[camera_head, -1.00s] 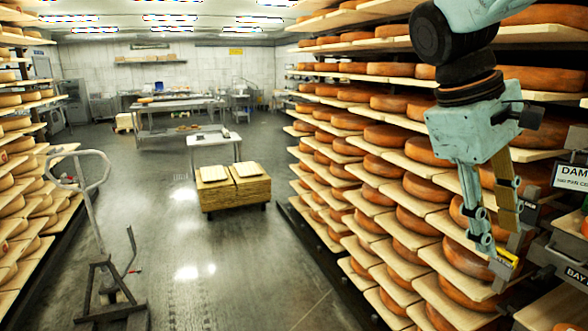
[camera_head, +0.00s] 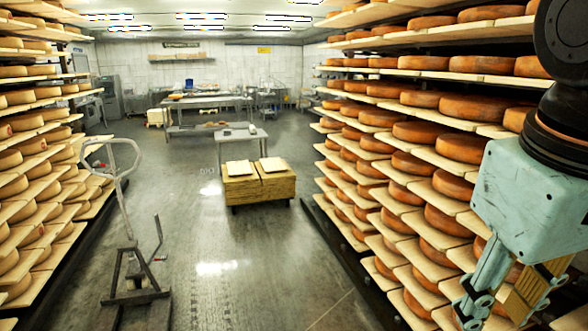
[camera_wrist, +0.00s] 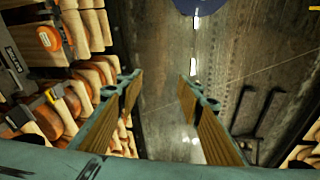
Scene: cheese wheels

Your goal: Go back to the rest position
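My gripper (camera_head: 497,308) hangs at the right edge of the head view, in front of the right-hand cheese shelves, and its fingertips are partly cut off by the lower edge. In the wrist view my gripper (camera_wrist: 158,86) has its two fingers spread well apart, with only floor between them. It holds nothing. Orange cheese wheels (camera_head: 462,149) sit on the boards of the right-hand shelves. Part of the shelf with cheese wheels also shows at the left of the wrist view (camera_wrist: 72,98).
A grey handled trolley (camera_head: 136,285) stands on the left aisle floor. A stack of boards (camera_head: 259,187) stands mid-aisle, before tables (camera_head: 205,103). Shelves of cheese (camera_head: 35,190) line the left side.

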